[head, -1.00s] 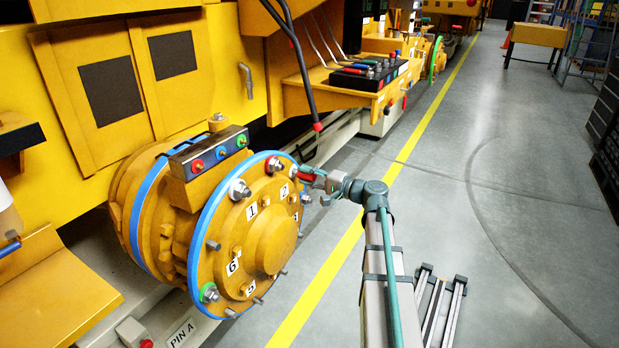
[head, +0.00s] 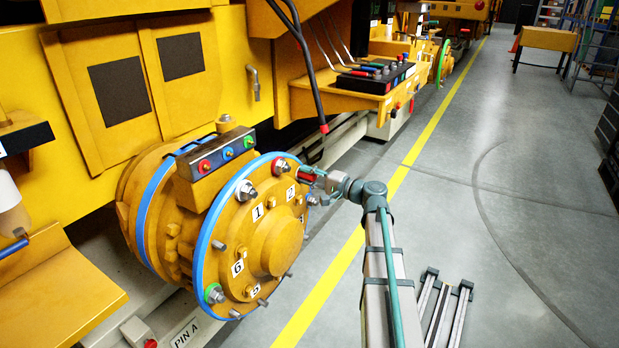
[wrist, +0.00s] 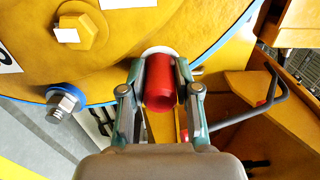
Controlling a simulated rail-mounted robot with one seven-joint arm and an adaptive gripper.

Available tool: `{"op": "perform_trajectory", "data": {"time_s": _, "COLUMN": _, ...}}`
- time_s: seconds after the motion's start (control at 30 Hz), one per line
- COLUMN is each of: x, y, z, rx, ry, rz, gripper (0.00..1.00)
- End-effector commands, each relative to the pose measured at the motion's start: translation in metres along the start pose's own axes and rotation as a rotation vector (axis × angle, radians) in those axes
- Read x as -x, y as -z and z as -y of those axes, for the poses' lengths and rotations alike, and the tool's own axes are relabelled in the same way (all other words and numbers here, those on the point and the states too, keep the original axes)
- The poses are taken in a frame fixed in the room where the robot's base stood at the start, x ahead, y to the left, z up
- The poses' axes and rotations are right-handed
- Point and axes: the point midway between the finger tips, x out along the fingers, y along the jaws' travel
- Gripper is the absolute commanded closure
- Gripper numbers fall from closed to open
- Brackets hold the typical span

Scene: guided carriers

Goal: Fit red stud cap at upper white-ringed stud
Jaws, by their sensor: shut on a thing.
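My gripper (wrist: 158,85) is shut on the red stud cap (wrist: 161,84), a smooth red cylinder, seen nearly end-on in the wrist view. A white ring (wrist: 157,50) on the hub shows just behind the cap, which lines up with it; the stud there is hidden. I cannot tell whether the cap touches it. In the head view my gripper (head: 318,178) is at the upper right edge of the blue-rimmed yellow hub (head: 275,245), with a little of the red cap (head: 307,175) showing.
Near the gripper are a blue-ringed stud with a nut (wrist: 65,102) and a red-ringed stud (head: 281,167). A light-ringed stud (head: 245,190) and a green-ringed stud (head: 214,293) sit further left. A black hanging lever (head: 310,80) ends above the gripper. The floor at right is mostly clear.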

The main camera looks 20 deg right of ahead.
Motion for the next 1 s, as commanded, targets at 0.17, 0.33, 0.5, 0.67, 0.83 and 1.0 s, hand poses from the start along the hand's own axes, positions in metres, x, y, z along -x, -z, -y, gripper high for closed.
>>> {"op": "perform_trajectory", "data": {"time_s": 0.17, "x": 0.001, "y": 0.000, "z": 0.000, "rx": 0.000, "ry": -0.001, "rz": 0.000, "gripper": 0.52}}
{"op": "perform_trajectory", "data": {"time_s": 0.33, "x": 0.001, "y": 0.000, "z": 0.000, "rx": 0.000, "ry": -0.001, "rz": 0.000, "gripper": 0.39}}
{"op": "perform_trajectory", "data": {"time_s": 0.5, "x": 0.001, "y": 0.000, "z": 0.000, "rx": 0.000, "ry": 0.000, "rz": 0.000, "gripper": 0.39}}
{"op": "perform_trajectory", "data": {"time_s": 0.67, "x": 0.007, "y": 0.000, "z": 0.000, "rx": 0.000, "ry": 0.000, "rz": -0.001, "gripper": 0.39}}
{"op": "perform_trajectory", "data": {"time_s": 0.83, "x": 0.029, "y": -0.001, "z": 0.000, "rx": 0.000, "ry": 0.000, "rz": -0.003, "gripper": 0.39}}
{"op": "perform_trajectory", "data": {"time_s": 1.0, "x": 0.062, "y": -0.001, "z": 0.000, "rx": 0.000, "ry": 0.000, "rz": -0.003, "gripper": 0.39}}
